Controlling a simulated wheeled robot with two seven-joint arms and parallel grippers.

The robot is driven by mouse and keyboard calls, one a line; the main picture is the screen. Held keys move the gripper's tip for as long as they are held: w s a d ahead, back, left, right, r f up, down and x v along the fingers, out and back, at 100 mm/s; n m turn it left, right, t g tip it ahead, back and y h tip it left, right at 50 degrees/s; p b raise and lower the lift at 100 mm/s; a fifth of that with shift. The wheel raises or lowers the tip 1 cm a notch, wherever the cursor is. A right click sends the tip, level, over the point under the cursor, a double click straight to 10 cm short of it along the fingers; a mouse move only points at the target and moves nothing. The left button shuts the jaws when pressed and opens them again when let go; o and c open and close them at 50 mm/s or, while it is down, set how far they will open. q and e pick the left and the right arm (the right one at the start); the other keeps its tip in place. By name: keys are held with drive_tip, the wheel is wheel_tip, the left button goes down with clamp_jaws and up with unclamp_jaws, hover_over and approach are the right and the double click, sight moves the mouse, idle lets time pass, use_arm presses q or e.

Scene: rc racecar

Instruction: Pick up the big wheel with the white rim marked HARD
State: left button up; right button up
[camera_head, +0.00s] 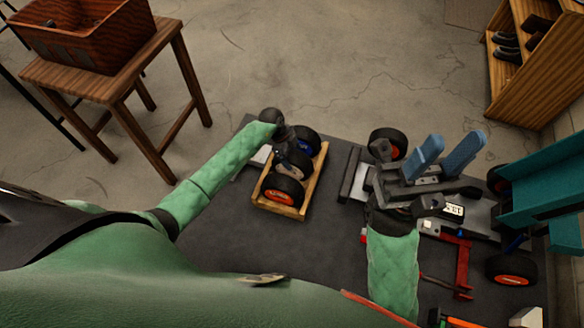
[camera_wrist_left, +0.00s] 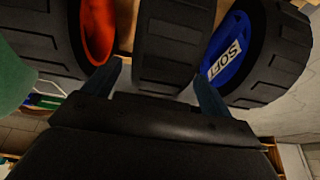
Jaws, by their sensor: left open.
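A wooden tray (camera_head: 302,212) on the dark table (camera_head: 232,208) holds three wheels in a row. The middle wheel (camera_head: 298,166) has a pale rim; the HARD marking cannot be read. The blue-rimmed wheel (camera_head: 306,145) is at the far end, and the orange-rimmed wheel (camera_head: 283,191) at the near end. My left gripper (camera_head: 287,147) is over the tray. In the left wrist view its open fingers (camera_wrist_left: 160,86) lie on either side of the middle wheel's tread (camera_wrist_left: 172,45); contact cannot be told. My right gripper (camera_head: 455,148) is open, its blue fingers apart.
A car chassis (camera_head: 468,222) with mounted wheels stands at right, near my right gripper, with a red frame (camera_head: 461,268) beside it. A teal rack (camera_head: 540,185) is at the right edge.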

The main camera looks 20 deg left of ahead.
use_arm(q)
drive_tip(key=shift+d+f, duration=0.1)
drive_tip(key=shift+f, duration=0.15)
drive_tip(key=c, duration=1.8)
drive_tip(key=shift+o, duration=0.2)
drive_tip(key=shift+r, duration=0.15)
